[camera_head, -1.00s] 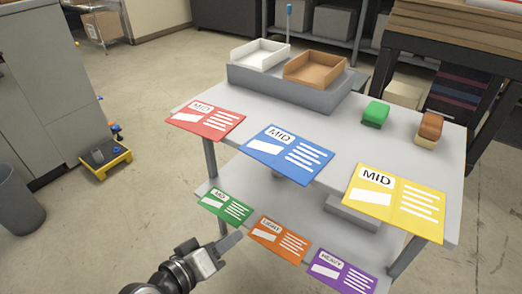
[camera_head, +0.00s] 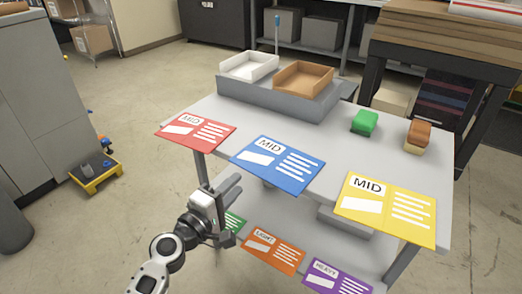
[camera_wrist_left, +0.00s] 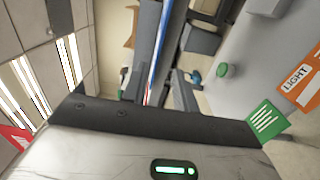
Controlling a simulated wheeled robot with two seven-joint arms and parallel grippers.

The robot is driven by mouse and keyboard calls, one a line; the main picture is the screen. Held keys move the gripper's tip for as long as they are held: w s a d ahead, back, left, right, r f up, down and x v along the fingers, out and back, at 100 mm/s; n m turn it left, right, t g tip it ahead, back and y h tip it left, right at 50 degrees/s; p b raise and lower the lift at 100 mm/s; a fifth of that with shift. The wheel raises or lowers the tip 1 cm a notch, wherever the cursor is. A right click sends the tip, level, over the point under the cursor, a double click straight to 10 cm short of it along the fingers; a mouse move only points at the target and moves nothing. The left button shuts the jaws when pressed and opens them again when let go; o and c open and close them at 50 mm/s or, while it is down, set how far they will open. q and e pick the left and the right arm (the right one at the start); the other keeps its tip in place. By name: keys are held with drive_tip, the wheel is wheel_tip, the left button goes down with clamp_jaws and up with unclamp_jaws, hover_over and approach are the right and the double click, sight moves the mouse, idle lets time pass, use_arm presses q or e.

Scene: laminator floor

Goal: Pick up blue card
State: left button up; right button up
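The blue card (camera_head: 277,164), marked MID, lies flat at the near edge of the upper table top, between the red card (camera_head: 195,132) and the yellow card (camera_head: 386,207). My left gripper (camera_head: 236,186) is in front of the table, left of and slightly below the blue card and apart from it. Its fingers point up and to the right, with nothing seen in them. My right gripper is not in view.
Orange (camera_head: 273,250) and purple (camera_head: 336,277) cards lie on the lower shelf. The green card (camera_head: 234,222) is partly hidden by my gripper. White (camera_head: 250,66) and brown (camera_head: 303,77) trays stand at the back. Green (camera_head: 364,122) and brown (camera_head: 418,135) blocks sit at the right.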

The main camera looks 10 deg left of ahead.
sight(249, 171)
use_arm(q)
drive_tip(key=p+x, duration=0.1)
drive_tip(key=x, duration=0.4)
drive_tip(key=shift+w+d+r, duration=0.15)
drive_tip(key=shift+w+r, duration=0.05)
drive_tip(key=shift+w, duration=0.1)
clamp_jaws()
